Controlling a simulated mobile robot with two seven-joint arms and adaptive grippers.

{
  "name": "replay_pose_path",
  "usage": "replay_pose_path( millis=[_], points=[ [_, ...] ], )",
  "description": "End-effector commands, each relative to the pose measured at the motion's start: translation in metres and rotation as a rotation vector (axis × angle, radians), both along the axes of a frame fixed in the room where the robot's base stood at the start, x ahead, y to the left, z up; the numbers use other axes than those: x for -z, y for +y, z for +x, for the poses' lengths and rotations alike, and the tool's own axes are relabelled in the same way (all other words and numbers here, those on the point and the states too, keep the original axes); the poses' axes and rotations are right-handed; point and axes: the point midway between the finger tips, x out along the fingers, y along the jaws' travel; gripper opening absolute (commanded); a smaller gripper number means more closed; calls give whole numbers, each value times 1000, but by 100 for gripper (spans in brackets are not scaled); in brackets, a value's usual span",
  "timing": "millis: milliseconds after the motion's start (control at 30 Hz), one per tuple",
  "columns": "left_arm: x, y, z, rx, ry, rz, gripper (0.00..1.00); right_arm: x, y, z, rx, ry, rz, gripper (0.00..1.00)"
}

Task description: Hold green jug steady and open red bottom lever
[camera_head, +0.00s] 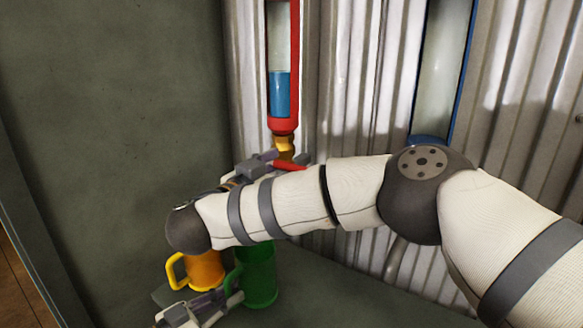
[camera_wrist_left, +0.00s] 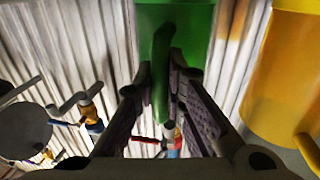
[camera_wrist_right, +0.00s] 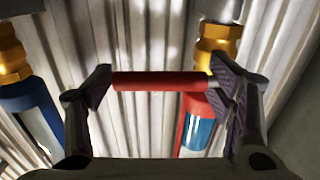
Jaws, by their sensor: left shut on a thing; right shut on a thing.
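The green jug (camera_head: 259,280) stands on the floor surface below the red tube, its upper part hidden behind my right arm. My left gripper (camera_head: 228,296) is shut on the jug's handle; in the left wrist view the green handle (camera_wrist_left: 161,75) lies between the fingers. The red bottom lever (camera_head: 290,165) sits at the brass valve (camera_head: 284,146) under the red tube (camera_head: 284,122). My right gripper (camera_head: 272,164) is shut on this lever; in the right wrist view the red lever (camera_wrist_right: 158,81) spans lengthwise between the two fingers.
A yellow-orange jug (camera_head: 204,270) stands left of the green jug, close to my left gripper. The red tube holds blue liquid (camera_head: 280,94). A blue-framed tube (camera_head: 440,70) is at the right on the corrugated wall. My right arm crosses the middle of the head view.

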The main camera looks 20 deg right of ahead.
Motion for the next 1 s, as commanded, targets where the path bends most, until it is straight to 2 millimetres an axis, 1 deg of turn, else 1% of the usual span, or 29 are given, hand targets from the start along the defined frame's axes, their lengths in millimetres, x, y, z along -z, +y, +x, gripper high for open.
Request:
replay_pose_path(
  millis=[267, 633, 1000],
  points=[
    [0, 0, 0, 0, 0, -1, 0, -12, 1, 1, -1, 106, -92, 24],
    [-1, 0, 0, 0, 0, -1, 0, -33, 6, 8, 0, 373, -308, 24],
    [-1, 0, 0, 0, -1, 0, 0, -51, 16, 20, 1, 645, -528, 25]
  ],
)
